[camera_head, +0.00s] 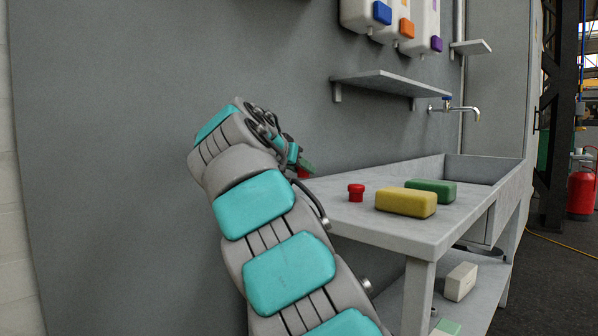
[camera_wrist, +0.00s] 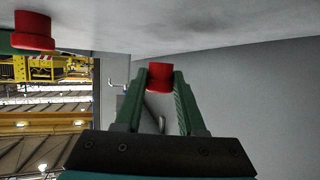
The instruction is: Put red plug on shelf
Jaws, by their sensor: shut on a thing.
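My gripper (camera_wrist: 159,80) has green fingers and is shut on a red plug (camera_wrist: 159,76), which sits between the fingertips. In the head view my gripper (camera_head: 301,165) is beside the left end of the counter, and the held plug (camera_head: 304,173) is partly hidden by it. I cannot tell whether the held plug touches the counter. A second red plug (camera_head: 356,192) stands upright on the counter; it also shows upside down in the wrist view (camera_wrist: 33,30). A grey wall shelf (camera_head: 378,80) is above the counter, and its visible top is bare.
The counter (camera_head: 345,217) holds a yellow block (camera_head: 406,202) and a green block (camera_head: 432,189). A tap (camera_head: 462,110) sticks out right of the shelf. Dispensers (camera_head: 408,20) hang above it. A smaller shelf (camera_head: 471,47) is at upper right. A white block (camera_head: 460,281) lies below the counter.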

